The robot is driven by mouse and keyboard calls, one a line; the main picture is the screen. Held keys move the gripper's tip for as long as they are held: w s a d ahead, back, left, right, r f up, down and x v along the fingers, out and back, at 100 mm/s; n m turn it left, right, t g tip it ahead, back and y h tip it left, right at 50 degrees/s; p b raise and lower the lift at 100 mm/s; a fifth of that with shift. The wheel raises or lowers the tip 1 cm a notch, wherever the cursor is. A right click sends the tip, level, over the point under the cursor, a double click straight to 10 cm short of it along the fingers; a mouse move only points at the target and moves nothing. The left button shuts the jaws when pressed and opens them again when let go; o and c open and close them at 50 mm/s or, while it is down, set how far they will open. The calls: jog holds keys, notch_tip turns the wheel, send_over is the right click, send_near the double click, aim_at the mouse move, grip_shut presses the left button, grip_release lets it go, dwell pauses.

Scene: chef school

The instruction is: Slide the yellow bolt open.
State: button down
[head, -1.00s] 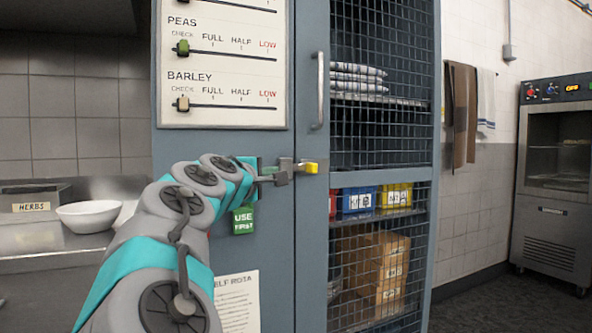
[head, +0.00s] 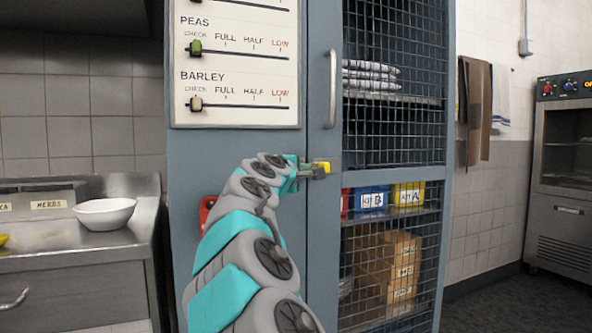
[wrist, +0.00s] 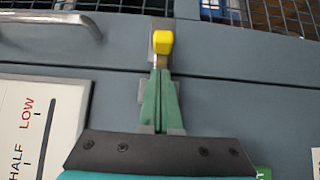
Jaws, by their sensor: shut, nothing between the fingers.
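The yellow bolt knob (head: 322,167) sits at the seam of the grey cabinet's doors, just below the long door handle (head: 332,90). In the wrist view the yellow knob (wrist: 162,44) is straight ahead of the fingertips, on a grey metal plate. My gripper (wrist: 161,76) is shut and empty, its two green fingers pressed together. The tips are right beside the knob; I cannot tell whether they touch it. In the head view my gripper (head: 314,172) is at the knob's left side, and my arm hides part of the left door.
A board with sliders (head: 237,70) is on the left door. The mesh door (head: 392,95) shows folded cloths, bins and a cardboard box behind it. A white bowl (head: 104,212) stands on the steel counter at left. An oven (head: 570,180) stands at right.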

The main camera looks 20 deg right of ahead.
jog(key=shift+d, duration=1.45)
jog(key=d+p, duration=0.1)
jog(key=d, duration=0.6)
jog(key=shift+w+p, duration=0.1)
jog(key=shift+p, duration=0.2)
jog(key=w+a+b+v, duration=0.1)
jog(key=w+a+v, duration=0.1)
jog(key=v, duration=1.1)
jog(key=shift+b, duration=0.3)
